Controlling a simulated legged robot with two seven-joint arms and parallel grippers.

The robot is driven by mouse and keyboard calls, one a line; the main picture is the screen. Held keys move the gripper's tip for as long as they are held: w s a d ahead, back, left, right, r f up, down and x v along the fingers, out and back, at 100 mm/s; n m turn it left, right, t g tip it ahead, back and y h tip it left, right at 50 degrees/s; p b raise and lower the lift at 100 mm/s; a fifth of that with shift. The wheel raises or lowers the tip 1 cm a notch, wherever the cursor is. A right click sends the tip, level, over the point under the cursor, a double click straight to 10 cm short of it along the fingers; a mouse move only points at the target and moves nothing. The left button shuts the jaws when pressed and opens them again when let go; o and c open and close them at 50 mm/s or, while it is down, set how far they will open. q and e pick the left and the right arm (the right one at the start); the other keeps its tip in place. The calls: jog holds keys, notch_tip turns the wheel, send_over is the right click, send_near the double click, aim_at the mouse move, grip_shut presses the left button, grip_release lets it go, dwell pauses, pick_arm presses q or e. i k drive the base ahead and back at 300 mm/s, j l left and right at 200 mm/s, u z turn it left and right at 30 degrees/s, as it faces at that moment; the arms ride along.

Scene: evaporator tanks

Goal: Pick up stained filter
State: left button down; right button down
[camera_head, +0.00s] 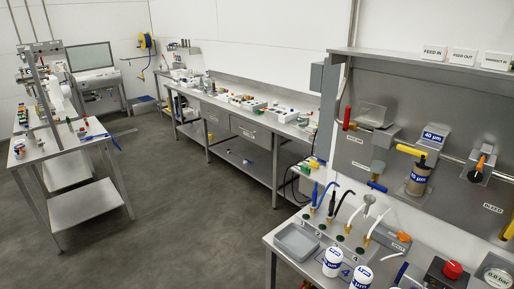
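A brownish, discoloured filter cylinder (418,182) with a blue and white label is mounted on the grey wall panel at the right, below a yellow handle (411,151) and a "40 µm" sign (434,135). It is the only stained-looking filter I can make out. Two clean white filter cylinders with blue labels, a left one (332,262) and a right one (361,278), stand upright on the near bench at the bottom. Neither of my grippers shows in the head view.
A grey tray (296,243), blue and white hoses, and a red button box (450,271) occupy the near bench (277,262).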

aim_at(419, 178)
jog(key=z, duration=1.25)
